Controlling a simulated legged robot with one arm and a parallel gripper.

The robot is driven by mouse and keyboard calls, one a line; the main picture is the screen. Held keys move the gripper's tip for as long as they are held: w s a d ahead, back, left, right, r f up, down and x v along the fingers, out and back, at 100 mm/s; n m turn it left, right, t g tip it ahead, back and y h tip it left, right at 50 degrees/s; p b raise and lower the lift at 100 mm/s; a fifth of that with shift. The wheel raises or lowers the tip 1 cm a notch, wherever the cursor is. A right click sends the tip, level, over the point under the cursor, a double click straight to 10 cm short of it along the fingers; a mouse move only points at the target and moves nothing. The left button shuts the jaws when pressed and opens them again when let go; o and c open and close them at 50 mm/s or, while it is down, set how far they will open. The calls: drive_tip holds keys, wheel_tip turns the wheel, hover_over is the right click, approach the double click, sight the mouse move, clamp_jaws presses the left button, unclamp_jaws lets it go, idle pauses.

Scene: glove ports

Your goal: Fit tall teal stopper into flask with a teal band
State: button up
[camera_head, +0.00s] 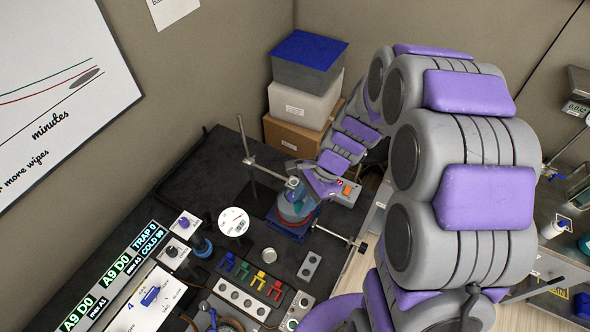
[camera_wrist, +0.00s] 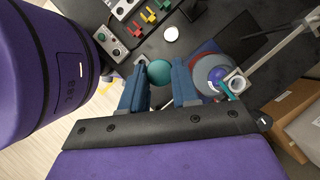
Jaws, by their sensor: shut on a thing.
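The teal stopper (camera_wrist: 159,72) shows as a round teal end between the two blue fingers of my gripper (camera_wrist: 159,85) in the wrist view. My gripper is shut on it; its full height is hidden. The round flask (camera_wrist: 209,72) is just right of the fingers in that view, with a teal band (camera_wrist: 223,89) and a pale open neck (camera_wrist: 237,84). In the head view the flask (camera_head: 293,211) sits on a blue base, clamped near a stand, and my gripper (camera_head: 298,190) is close to it. The stopper and the flask's mouth look apart in the wrist view.
A metal stand rod (camera_head: 246,155) and clamp bar (camera_head: 340,235) are close to the flask. Stacked boxes (camera_head: 302,105) stand behind. Coloured clips (camera_head: 257,280), a round white-faced dish (camera_head: 233,221) and instrument panels (camera_head: 145,300) occupy the bench's front left.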

drive_tip(key=w+f, duration=0.1)
drive_tip(key=w, duration=0.3)
drive_tip(key=w+f+p, duration=0.1)
drive_tip(key=w, duration=0.3)
drive_tip(key=w+f+p, duration=0.1)
drive_tip(key=w+f, duration=0.1)
drive_tip(key=w, duration=0.3)
drive_tip(key=shift+a, duration=0.35)
drive_tip(key=shift+w+f, duration=0.1)
drive_tip(key=shift+f, duration=0.35)
drive_tip(key=shift+f, duration=0.1)
drive_tip(key=shift+f, duration=0.25)
drive_tip(key=o, duration=1)
